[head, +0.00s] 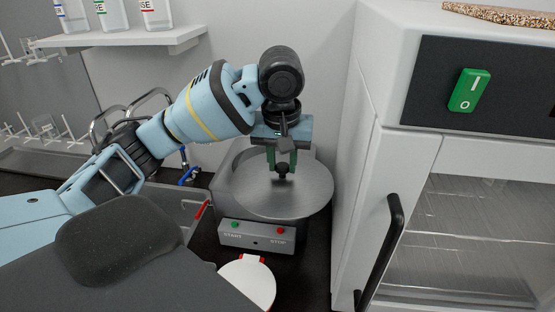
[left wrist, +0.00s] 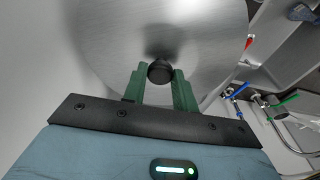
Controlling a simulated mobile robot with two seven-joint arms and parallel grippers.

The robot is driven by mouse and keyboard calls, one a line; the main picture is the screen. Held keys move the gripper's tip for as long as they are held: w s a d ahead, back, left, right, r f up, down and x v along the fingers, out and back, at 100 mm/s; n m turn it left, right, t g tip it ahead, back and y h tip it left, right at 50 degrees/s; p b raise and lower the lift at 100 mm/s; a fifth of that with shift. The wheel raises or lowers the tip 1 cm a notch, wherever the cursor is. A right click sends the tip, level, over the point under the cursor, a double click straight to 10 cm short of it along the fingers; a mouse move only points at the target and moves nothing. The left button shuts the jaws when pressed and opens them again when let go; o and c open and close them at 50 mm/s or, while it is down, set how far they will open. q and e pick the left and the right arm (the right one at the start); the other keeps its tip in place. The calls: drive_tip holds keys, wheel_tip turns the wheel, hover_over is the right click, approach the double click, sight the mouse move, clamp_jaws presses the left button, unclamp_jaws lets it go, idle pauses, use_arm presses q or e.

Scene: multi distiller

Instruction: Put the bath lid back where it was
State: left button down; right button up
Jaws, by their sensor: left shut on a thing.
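The bath lid (head: 305,196) is a round brushed-metal disc with a black knob (head: 282,169) at its middle. My left gripper (head: 282,163) is above the lid with its green fingers shut on the knob; the left wrist view shows the fingers on both sides of the knob (left wrist: 160,72) and the disc (left wrist: 110,35) filling much of the picture. The grey bath (head: 225,185) is under the lid, with a green START and a red STOP button on its front. The lid covers most of the bath's top and reaches past it on the right. I cannot tell whether they touch.
A white cabinet (head: 370,150) with a black handle (head: 390,250) stands close on the right. A sink (head: 170,205) with taps lies to the left. A white round thing with red parts (head: 250,280) is in front of the bath. A shelf (head: 125,37) holds bottles.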

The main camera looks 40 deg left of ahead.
use_arm(q)
drive_tip(key=w+a+f, duration=0.5)
drive_tip(key=w+a, duration=0.4)
drive_tip(key=a, duration=0.3)
drive_tip(key=shift+w+a, duration=0.3)
drive_tip(key=shift+w, duration=0.1)
drive_tip(key=shift+f, duration=0.55)
drive_tip(key=c, duration=1.1)
unclamp_jaws()
drive_tip(key=shift+r, duration=0.1)
wheel_tip(320, 180, up, 13)
drive_tip(key=s, duration=0.1)
drive_tip(key=shift+s+d, duration=0.3)
drive_tip(key=shift+d, duration=0.15)
